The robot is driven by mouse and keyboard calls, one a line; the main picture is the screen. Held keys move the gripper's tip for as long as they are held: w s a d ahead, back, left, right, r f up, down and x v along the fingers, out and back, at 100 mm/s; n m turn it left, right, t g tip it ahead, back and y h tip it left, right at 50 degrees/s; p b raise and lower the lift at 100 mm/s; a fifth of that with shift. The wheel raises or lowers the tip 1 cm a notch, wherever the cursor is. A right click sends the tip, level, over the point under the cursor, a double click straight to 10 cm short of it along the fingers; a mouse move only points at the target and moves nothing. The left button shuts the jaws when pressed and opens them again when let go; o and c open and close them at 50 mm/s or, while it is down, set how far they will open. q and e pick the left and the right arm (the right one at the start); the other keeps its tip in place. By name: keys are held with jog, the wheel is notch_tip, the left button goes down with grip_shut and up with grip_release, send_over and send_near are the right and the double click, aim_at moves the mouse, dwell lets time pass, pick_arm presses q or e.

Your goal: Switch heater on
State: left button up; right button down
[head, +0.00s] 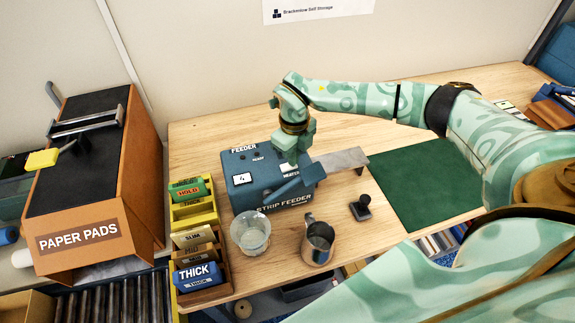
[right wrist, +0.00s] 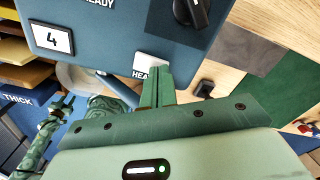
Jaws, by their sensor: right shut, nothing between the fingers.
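The blue strip feeder (head: 245,196) stands on the wooden bench. Its front panel carries a HEATER label, partly hidden by my gripper. In the right wrist view, a pale switch (right wrist: 151,66) sits above that label. My right gripper (head: 290,158) is over the feeder's panel in the head view. In the right wrist view its fingertips (right wrist: 160,72) are together and empty, right beside or over the switch; I cannot tell whether they touch it. Whether the switch is pressed is unclear. Part of my left arm (right wrist: 45,140) shows at the left there; its gripper's state is unclear.
A black knob (right wrist: 190,12) and a card marked 4 (head: 243,179) are on the feeder. A clear cup (head: 250,234), a metal jug (head: 318,240) and a black stamp (head: 361,208) stand in front. A green mat (head: 425,190) lies right; a yellow rack (head: 195,212) stands left.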

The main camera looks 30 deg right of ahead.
jog(key=shift+f, duration=0.15)
notch_tip(320, 180, up, 7)
jog(key=p, duration=0.6)
dwell(0.4)
